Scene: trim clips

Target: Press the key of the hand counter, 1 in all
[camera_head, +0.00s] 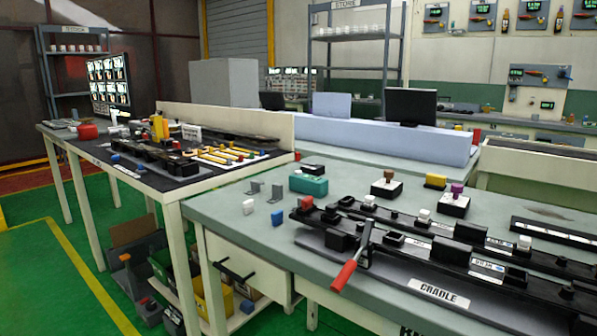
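I cannot tell for sure which object is the hand counter. On the near grey-green table stand a teal block (308,184) with a small black piece (313,168) behind it, a black-and-white block with a brown knob (386,186), and a similar block with a purple knob (455,200). A yellow block (435,181) lies between and behind the two knobbed blocks. No counter display or key is readable at this size. My gripper is not in view, and nothing is seen touching these objects.
A long black fixture marked CRADLE (438,293) with a red-handled lever (344,275) runs along the near table's front. Small blue (277,217) and white (248,206) blocks and grey brackets (277,190) stand at left.

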